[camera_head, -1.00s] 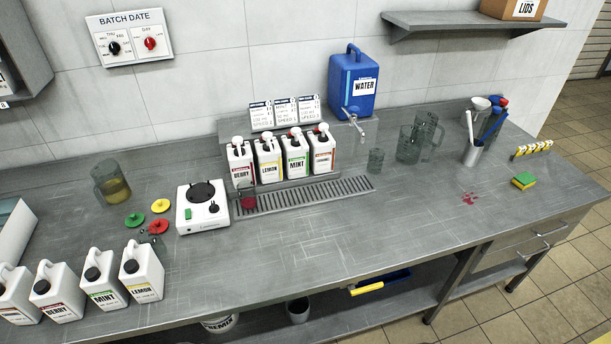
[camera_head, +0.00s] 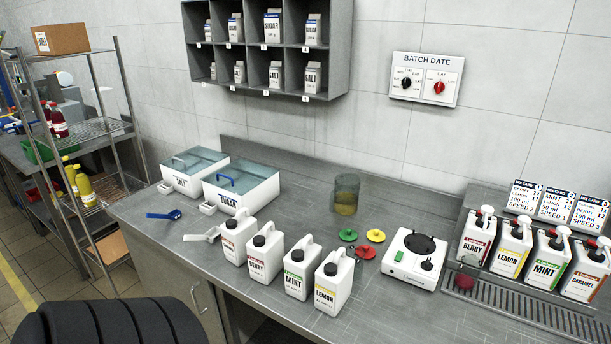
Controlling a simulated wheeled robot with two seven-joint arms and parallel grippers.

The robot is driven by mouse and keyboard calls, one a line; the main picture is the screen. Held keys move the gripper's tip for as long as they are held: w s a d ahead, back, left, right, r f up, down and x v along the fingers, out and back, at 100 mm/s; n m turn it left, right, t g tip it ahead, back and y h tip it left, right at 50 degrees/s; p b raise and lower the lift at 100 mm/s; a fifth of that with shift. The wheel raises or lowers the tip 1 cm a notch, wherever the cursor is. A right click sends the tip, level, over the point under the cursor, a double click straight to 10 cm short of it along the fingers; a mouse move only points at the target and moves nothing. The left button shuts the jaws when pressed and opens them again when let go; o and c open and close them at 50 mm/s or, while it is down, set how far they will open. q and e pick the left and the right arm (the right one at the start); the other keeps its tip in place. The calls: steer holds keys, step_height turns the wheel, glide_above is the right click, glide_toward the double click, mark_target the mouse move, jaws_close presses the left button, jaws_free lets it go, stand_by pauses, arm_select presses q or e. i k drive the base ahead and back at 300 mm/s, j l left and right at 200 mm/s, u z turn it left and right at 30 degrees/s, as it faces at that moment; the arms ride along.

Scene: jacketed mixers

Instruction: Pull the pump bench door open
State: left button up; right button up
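The pump bench (camera_head: 385,290) runs across the view with a grey steel top. Under its left end is a grey door (camera_head: 165,262) with a vertical bar handle (camera_head: 203,297) near its right edge. The door looks shut, flush with the bench front. Its lower part is hidden behind a black ribbed shape at the bottom left. Neither of my grippers shows in this view.
A black ribbed shape (camera_head: 110,325) stands in front of the door's lower part; I cannot tell what it is. A wire shelf rack (camera_head: 95,130) is left of the bench. Several jugs (camera_head: 295,270) stand near the front edge. Tiled floor (camera_head: 40,275) shows at the left.

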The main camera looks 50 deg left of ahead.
mark_target(159, 274)
steer(key=u, duration=2.6)
